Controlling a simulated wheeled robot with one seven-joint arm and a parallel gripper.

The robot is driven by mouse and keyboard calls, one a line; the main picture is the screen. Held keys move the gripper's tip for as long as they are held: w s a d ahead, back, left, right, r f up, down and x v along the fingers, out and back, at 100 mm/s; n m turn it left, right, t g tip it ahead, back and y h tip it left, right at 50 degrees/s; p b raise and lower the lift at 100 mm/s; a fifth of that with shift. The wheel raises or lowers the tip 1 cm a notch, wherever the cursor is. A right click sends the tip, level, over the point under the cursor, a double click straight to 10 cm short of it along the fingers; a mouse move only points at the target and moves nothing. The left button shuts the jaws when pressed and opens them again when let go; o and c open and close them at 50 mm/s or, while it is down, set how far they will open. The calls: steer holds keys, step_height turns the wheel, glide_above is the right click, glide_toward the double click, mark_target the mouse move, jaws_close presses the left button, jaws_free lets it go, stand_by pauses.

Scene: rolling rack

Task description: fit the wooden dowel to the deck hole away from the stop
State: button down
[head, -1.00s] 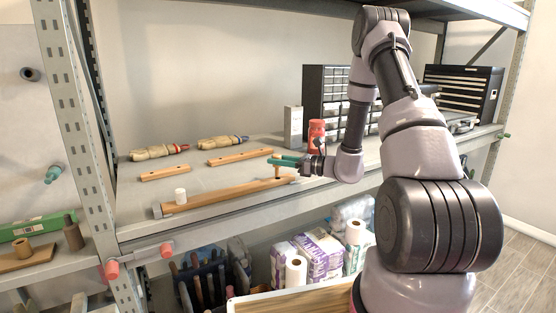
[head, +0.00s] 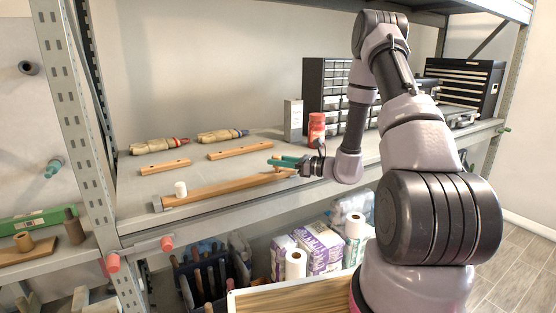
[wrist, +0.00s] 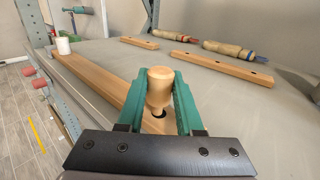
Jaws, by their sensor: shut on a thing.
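The wooden dowel (wrist: 160,87) is pale, with a rounded head and a narrower lower end. My gripper (wrist: 159,80) has green fingers shut on it and holds it about upright. The deck is a long wooden bar (wrist: 98,76), also seen in the head view (head: 228,186). A dark deck hole (wrist: 160,114) shows right at the dowel's lower end; I cannot tell whether the tip is inside it. A white cylinder (head: 180,189) stands near the deck's far end, by a grey end piece (head: 158,205) that looks like the stop. In the head view the fingers (head: 279,162) partly hide the dowel.
Two shorter wooden bars (head: 165,166) (head: 241,151) and two wooden-handled tools (head: 160,145) (head: 222,135) lie behind the deck. A red can (head: 316,128) and a grey box (head: 293,119) stand behind my gripper. The shelf's front edge runs close before the deck.

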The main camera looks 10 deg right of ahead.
steer(key=shift+f, duration=1)
steer(key=shift+c, duration=2.4)
jaws_free()
steer(key=v, duration=1)
steer(key=shift+s+d, duration=0.25)
steer(key=shift+d, duration=0.1)
